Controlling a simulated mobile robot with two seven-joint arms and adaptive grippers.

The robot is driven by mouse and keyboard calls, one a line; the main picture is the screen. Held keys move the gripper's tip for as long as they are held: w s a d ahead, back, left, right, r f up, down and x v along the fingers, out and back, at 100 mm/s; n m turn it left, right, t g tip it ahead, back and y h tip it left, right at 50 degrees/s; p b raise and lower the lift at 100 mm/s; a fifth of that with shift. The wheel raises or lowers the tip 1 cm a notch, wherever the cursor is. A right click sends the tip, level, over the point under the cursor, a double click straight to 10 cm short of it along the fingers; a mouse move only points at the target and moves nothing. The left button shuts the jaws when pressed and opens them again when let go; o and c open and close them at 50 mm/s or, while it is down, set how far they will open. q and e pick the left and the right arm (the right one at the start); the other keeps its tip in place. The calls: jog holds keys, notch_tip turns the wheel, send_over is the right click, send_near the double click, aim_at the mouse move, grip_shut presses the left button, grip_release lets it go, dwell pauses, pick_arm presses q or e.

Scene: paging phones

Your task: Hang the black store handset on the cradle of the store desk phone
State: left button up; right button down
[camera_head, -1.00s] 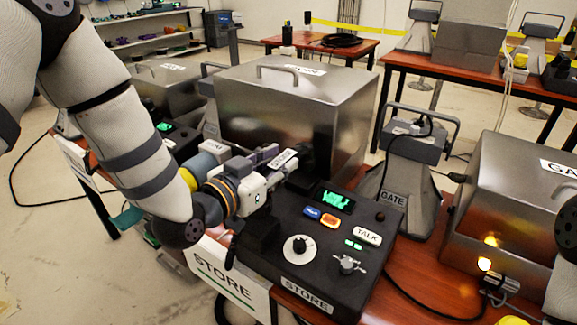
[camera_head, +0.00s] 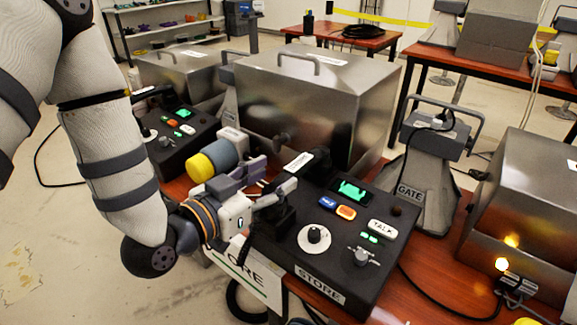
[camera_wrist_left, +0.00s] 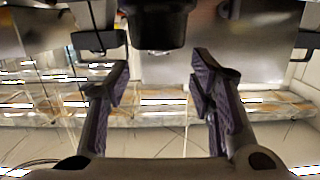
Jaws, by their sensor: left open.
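The store desk phone (camera_head: 330,240) is a dark console with a green screen, knobs and a STORE plate, on the red-brown table. The black store handset (camera_head: 319,159), with a white label, lies along the phone's left side, over the cradle (camera_head: 274,222). Whether it is fully seated I cannot tell, as my gripper hides part of it. My left gripper (camera_head: 268,180) is open beside the handset's near left part. In the left wrist view its fingers (camera_wrist_left: 158,76) stand wide apart with nothing between them; a dark blurred part lies beyond them. My right gripper is out of view.
A steel box (camera_head: 310,100) stands behind the phone. A grey GATE stand (camera_head: 432,170) is to its right, with another steel box (camera_head: 515,200) beyond. A second desk phone (camera_head: 180,138) is at left. A cable crosses the table's front right.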

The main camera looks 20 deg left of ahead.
pick_arm(q)
jog(key=s+a+f+n+g+y, duration=0.2)
jog(key=s+f+g, duration=0.4)
jog(key=s+f, duration=0.6)
jog(key=s+a+f+n+g+y, duration=0.15)
jog(key=s+f+g, duration=0.45)
jog(key=s+f, duration=0.6)
jog(key=s+a+f+g+y, duration=0.1)
jog(key=s+g, duration=0.1)
jog(key=s, duration=0.3)
jog(key=s+f+n+g+y, duration=0.1)
jog(key=s+g, duration=0.1)
jog(key=s, duration=0.4)
jog(key=shift+a+f+g, duration=0.3)
jog(key=shift+a+g, duration=0.05)
jog(key=shift+g, duration=0.05)
